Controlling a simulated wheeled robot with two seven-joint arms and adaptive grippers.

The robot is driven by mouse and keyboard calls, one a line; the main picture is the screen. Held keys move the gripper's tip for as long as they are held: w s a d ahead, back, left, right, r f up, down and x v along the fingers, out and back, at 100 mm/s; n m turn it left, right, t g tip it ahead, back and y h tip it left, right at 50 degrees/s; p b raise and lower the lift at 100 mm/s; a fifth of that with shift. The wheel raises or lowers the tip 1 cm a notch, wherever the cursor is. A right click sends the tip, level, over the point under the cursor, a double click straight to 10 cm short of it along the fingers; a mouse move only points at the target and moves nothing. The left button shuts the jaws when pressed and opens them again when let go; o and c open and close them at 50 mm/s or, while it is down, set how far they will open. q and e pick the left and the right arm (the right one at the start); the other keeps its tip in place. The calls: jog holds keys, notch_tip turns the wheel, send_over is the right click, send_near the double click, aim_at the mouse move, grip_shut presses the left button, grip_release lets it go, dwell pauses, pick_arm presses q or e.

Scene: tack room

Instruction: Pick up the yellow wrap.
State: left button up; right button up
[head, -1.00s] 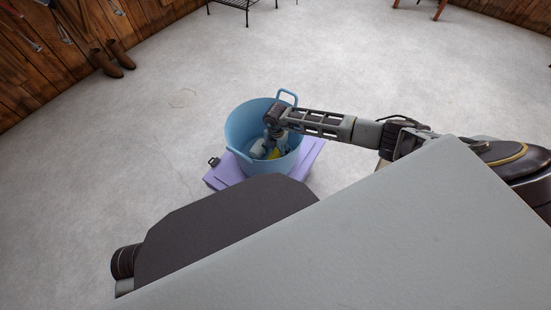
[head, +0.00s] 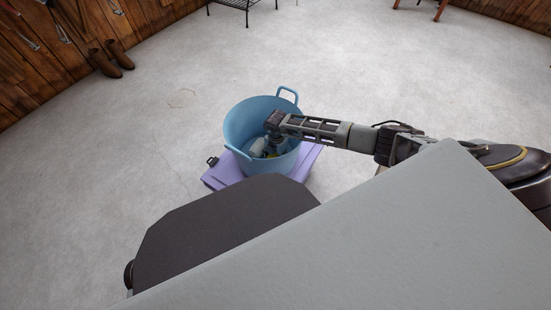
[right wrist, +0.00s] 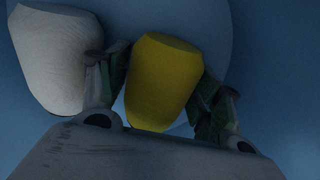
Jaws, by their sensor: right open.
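The yellow wrap (right wrist: 165,82) lies inside the blue tub, and in the right wrist view it sits between the two fingers of my right gripper (right wrist: 160,95). The fingers are open, one on each side of it; I cannot tell whether they touch it. A white wrap (right wrist: 55,58) lies just left of the left finger in the right wrist view. My left gripper is not in view.
The tub stands on a purple box (head: 222,174) on the pale floor, and its wall surrounds my right gripper. Brown boots (head: 112,60) stand by the wooden wall at the upper left. The floor around the box is clear.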

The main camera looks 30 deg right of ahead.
dwell(0.3)
jog(key=c, duration=0.8)
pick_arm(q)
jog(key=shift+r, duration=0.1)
pick_arm(e)
jog(key=shift+r, duration=0.15)
jog(key=shift+c, duration=0.2)
